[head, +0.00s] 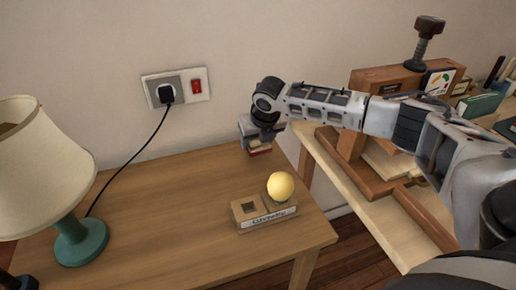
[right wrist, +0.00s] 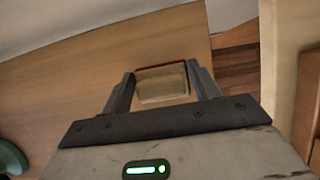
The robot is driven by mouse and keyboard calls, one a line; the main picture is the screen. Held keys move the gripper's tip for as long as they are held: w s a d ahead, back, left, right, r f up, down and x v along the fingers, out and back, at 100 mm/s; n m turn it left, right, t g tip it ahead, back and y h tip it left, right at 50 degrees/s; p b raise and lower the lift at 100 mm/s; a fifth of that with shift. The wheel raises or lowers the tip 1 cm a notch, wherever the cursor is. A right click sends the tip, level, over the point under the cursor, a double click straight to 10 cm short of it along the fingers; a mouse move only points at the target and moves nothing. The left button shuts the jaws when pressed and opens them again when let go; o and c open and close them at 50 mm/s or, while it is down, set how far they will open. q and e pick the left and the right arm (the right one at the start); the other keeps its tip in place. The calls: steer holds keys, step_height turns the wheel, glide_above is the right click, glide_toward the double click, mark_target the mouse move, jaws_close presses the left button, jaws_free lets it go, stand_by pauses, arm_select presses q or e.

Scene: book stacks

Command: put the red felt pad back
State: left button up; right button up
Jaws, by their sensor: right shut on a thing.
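My right gripper (head: 258,146) is above the far right part of the wooden desk (head: 150,200). It is shut on a small block with a tan face and red edge, which looks like the red felt pad (head: 260,153). In the right wrist view the pad (right wrist: 162,84) sits between the two fingers (right wrist: 163,92), its red edge on the far side. A wooden holder (head: 239,215) stands on the desk, nearer than the gripper, with a square recess at left and a yellow ball (head: 280,186) at right. The label on its front is unreadable.
A lamp (head: 80,240) with a teal base stands at the left. A black cord runs from the wall socket (head: 177,88) toward it. A second table (head: 345,190) at right bears a wooden press (head: 385,80). The desk's middle is clear.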

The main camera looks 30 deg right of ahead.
mark_target(259, 145)
step_height(259, 145, down, 3)
steer(key=shift+s+r, duration=0.1)
steer(key=shift+r, duration=0.05)
steer(key=o, duration=0.9)
steer(key=shift+f, duration=0.2)
arm_select(q)
steer(key=shift+f, duration=0.1)
arm_select(e)
steer(key=shift+o, duration=0.2)
arm_select(q)
steer(key=shift+a+r+p, duration=0.1)
steer(key=shift+r+p, duration=0.15)
steer(key=shift+p, duration=0.65)
arm_select(e)
steer(key=v, duration=1.2)
steer(key=shift+a+r, duration=0.1)
steer(key=shift+r, duration=0.05)
